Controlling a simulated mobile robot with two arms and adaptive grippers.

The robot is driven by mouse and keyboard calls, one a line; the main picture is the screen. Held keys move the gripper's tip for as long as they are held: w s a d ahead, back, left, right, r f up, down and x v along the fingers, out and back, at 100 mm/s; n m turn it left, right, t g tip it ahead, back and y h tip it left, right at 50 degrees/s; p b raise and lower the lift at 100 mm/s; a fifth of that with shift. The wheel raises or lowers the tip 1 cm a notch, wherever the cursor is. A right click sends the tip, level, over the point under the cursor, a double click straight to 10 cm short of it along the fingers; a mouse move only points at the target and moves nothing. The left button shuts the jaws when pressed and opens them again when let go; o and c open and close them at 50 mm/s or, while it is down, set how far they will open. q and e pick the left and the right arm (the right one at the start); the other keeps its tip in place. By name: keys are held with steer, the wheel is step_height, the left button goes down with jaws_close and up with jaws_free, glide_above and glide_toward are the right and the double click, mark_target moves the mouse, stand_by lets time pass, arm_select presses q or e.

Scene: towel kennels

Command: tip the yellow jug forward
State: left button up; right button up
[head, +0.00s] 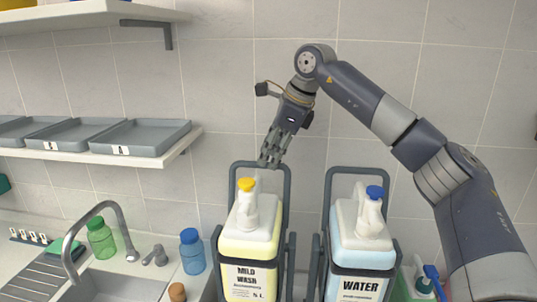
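The yellow jug (249,239) stands upright in a dark grey cradle frame (286,195). It has a yellow cap, a pale handle and a label reading MILD WASH. My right gripper (268,163) is above and behind the jug, pointing down, with its fingertips at the top bar of that frame. The fingers overlap the bar in this view. I cannot tell whether they close on it. My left gripper is out of view.
A blue WATER jug (360,240) stands in a similar frame (363,171) to the right. A sink tap (104,207), a green bottle (101,239) and a blue bottle (192,251) are at the left. A shelf (150,158) with grey trays is on the wall.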

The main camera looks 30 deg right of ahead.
steer(key=shift+x, duration=1.05)
jaws_close()
